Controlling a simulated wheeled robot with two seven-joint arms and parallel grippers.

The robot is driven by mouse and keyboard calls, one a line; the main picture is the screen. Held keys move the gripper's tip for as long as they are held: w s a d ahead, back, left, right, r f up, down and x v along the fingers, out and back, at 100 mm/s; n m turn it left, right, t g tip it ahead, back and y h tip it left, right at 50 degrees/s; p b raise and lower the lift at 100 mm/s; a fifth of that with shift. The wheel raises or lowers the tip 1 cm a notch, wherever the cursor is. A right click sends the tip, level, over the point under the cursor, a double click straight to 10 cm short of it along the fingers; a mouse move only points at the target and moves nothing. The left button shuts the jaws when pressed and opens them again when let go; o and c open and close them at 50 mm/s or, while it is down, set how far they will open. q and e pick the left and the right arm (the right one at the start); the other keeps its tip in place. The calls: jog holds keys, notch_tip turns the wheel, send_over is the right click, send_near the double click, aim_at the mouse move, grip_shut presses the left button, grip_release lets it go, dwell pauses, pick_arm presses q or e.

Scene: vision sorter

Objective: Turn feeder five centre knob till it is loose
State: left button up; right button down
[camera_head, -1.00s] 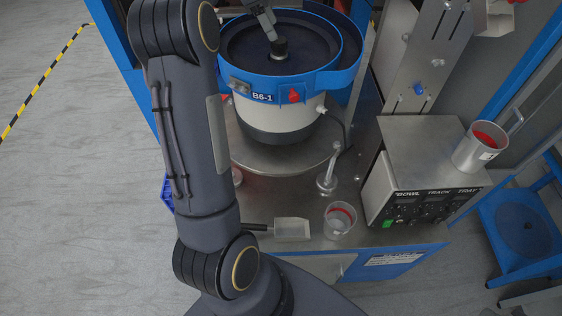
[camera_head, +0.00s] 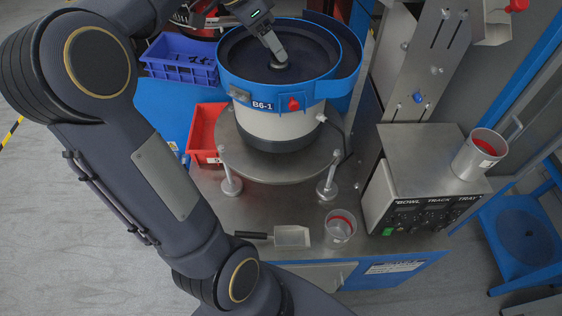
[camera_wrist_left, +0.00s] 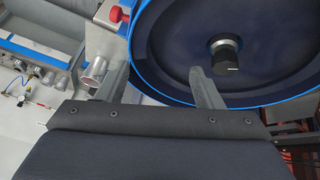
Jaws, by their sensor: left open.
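The feeder bowl, labelled B6-1, has a blue rim (camera_head: 262,86) and a dark inside. Its dark centre knob (camera_head: 279,64) sits in the middle, partly covered by a finger of my left gripper (camera_head: 272,47). In the left wrist view the knob (camera_wrist_left: 230,56) is a black cylinder with a light mark, on a grey collar. There my left gripper (camera_wrist_left: 161,71) has its two fingers apart with nothing held between them. The knob appears to the right of the right finger, outside the gap; whether they touch I cannot tell. My right gripper is not in view.
A red bin (camera_head: 203,135) and a blue crate (camera_head: 180,62) stand left of the bowl. The control box (camera_head: 425,168) with a metal cup (camera_head: 480,155) stands at right.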

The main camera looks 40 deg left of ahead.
pick_arm(q)
jog(key=s+d+f+n+t+b, duration=0.1)
jog(key=s+d+f+n+b, duration=0.4)
jog(key=s+d+f, duration=0.9)
notch_tip(320, 180, down, 4)
jog(key=b, duration=0.3)
jog(key=shift+s+d+n, duration=0.15)
jog(key=shift+s+n, duration=0.15)
jog(key=shift+s, duration=0.05)
jog(key=shift+r, duration=0.15)
